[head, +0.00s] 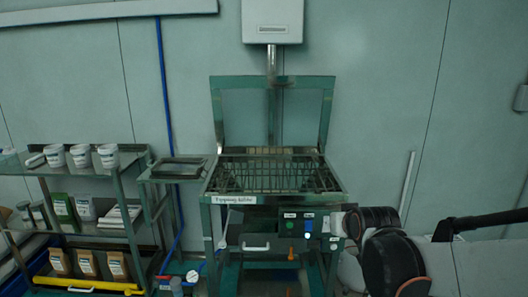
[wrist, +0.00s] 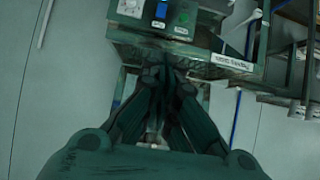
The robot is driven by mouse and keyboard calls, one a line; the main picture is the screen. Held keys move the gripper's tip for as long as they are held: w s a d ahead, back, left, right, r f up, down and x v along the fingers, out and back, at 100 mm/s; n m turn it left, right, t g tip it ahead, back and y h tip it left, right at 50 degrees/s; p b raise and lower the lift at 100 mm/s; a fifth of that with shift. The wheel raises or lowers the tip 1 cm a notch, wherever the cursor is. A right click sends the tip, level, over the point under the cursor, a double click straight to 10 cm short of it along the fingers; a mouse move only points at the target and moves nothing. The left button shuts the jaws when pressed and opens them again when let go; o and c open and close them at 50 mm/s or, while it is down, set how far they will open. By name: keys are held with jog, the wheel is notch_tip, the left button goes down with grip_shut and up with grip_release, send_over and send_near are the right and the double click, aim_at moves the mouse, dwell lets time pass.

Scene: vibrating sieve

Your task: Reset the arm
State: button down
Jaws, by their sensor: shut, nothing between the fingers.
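My gripper (wrist: 167,72) shows in the wrist view with its dark fingers together and nothing between them. Its tips point toward the front of the vibrating sieve, near the control panel (wrist: 150,40), which appears upside down there. I cannot tell whether the tips touch anything. In the head view, my arm's black links are at the lower right, beside the sieve; the fingers cannot be made out. The sieve is a green metal frame (head: 208,198) with a raised rear frame and a grated top. Its control panel (head: 298,222) has green and blue parts.
A shelf rack (head: 90,168) with white tubs, pouches and a yellow bar stands at the left. A small side table with a dark tray (head: 178,168) is between rack and sieve. A blue pipe (head: 164,90) runs down the wall. A white box (head: 272,20) hangs above.

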jog(key=s+f+g, duration=0.1)
jog(key=s+g, duration=0.3)
jog(key=s, duration=2.3)
